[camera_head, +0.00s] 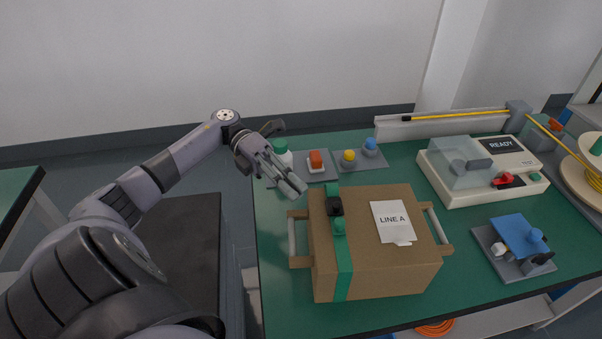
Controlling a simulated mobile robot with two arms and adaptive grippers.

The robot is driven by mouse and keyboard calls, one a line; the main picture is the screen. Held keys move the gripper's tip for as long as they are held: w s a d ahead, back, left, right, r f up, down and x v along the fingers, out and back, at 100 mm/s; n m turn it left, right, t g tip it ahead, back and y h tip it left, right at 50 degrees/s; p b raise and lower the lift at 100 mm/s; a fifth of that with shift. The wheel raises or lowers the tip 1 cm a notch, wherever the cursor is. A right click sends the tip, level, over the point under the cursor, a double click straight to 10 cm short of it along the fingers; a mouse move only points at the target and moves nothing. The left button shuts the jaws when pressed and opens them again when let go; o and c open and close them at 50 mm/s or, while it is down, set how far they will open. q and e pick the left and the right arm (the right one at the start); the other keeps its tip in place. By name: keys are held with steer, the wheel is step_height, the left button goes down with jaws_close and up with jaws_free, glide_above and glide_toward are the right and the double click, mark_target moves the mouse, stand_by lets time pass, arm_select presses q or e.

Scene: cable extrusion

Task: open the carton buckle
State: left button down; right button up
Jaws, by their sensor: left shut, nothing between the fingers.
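A brown carton (361,277) stands closed on the green table, with a white "LINE A" label (391,220) on its lid. A green strap (343,270) runs over its left part. On the strap sits the buckle (336,206), with a black part and a green part just in front of it. My left gripper (297,187) is shut and empty. In the picture it is up and left of the buckle, by the carton's far left corner, apart from the buckle. My right gripper is not in view.
A white bottle with a green cap (281,152) stands behind my left gripper. A white machine reading "READY" (455,191) and a blue fixture (520,232) stand at right. The carton has side handles (292,238).

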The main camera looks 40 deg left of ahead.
mark_target(335, 203)
arm_select(q)
steer(key=p+x, duration=0.2)
steer(key=x, duration=0.5)
steer(key=shift+d+r, duration=0.1)
steer(key=shift+s+d+f, duration=0.1)
steer(key=shift+d+f, duration=0.1)
steer(key=shift+d, duration=0.35)
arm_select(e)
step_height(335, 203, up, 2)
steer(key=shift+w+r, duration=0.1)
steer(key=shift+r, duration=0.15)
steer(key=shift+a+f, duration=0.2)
